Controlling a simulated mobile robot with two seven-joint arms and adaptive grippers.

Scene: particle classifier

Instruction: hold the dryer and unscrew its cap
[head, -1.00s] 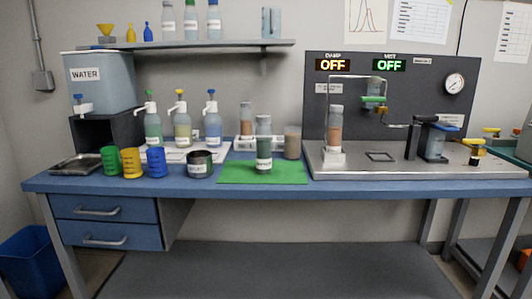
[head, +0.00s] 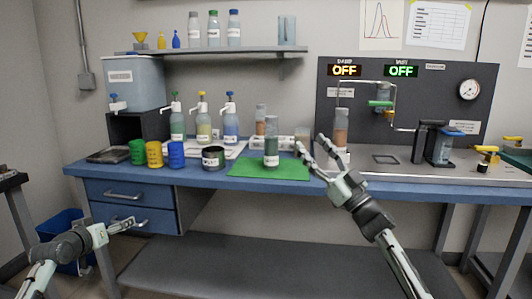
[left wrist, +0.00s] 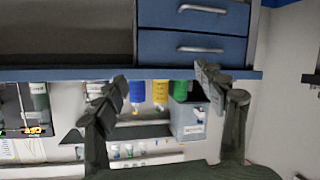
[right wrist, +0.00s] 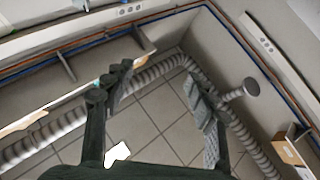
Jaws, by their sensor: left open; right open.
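My left gripper (head: 126,225) is open and empty, low at the left before the drawers. Its spread fingers also show in the left wrist view (left wrist: 157,80). The right wrist view shows open fingers (right wrist: 158,90) and no dryer.
Green, yellow and blue cups (head: 154,155) and a dark round container (head: 213,158) stand left of the mat. A tan-filled column (head: 340,128) stands on the steel rig (head: 440,172) at right. Wash bottles (head: 203,123) stand behind. The mat around the dryer is clear.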

